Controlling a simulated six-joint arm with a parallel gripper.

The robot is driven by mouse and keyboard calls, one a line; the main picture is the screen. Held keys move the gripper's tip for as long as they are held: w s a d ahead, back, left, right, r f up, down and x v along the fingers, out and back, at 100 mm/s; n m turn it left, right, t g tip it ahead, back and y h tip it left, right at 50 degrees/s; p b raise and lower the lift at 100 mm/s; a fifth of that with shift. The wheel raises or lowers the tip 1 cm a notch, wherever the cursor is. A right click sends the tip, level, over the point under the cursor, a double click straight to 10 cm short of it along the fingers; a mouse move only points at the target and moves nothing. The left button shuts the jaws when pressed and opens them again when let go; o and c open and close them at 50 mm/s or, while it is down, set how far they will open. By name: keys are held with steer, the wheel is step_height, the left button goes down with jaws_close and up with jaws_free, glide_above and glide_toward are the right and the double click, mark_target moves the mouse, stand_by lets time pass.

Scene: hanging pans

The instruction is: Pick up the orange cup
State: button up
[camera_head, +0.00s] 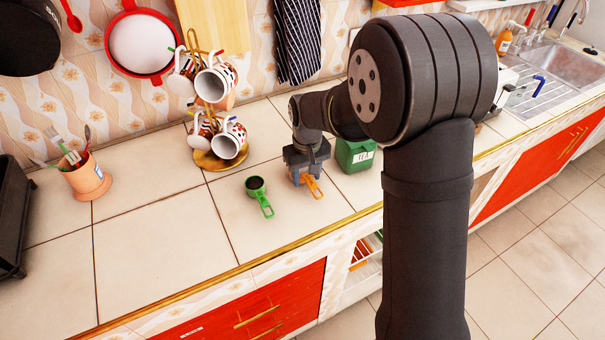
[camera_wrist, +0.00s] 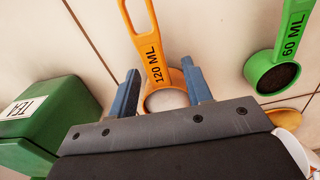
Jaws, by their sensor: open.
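The orange cup (camera_wrist: 152,60) is a measuring cup marked "120 ML", with a long handle and pale contents in its bowl. In the wrist view its bowl lies between the two fingers of my gripper (camera_wrist: 158,92), with the handle reaching up the picture. In the head view the orange handle (camera_head: 313,186) sticks out from under my gripper (camera_head: 300,170), which hides most of the bowl. My gripper is open, low over the counter, with a finger on each side of the cup. I cannot tell whether the fingers touch it.
A green "60 ML" cup (camera_head: 257,186) lies to the left in the head view, and a green tea box (camera_head: 355,155) stands close to the right. A mug rack (camera_head: 210,160) stands behind left. The tiled counter (camera_head: 160,240) in front left is clear.

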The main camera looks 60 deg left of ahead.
mark_target(307, 175)
steer(key=shift+f, duration=0.25)
jaws_close()
steer(key=shift+r, duration=0.2)
steer(key=shift+r, duration=8.7)
steer(key=w+a+r+m, duration=0.2)
steer(key=w+a+m, duration=0.2)
steer(key=w, duration=0.7)
steer(key=w+a+r+m, duration=0.3)
steer(key=w+a+m, duration=0.2)
steer(key=w, duration=0.5)
steer(key=a, duration=0.2)
steer(key=shift+w+a, duration=0.3)
steer(key=shift+w, duration=0.1)
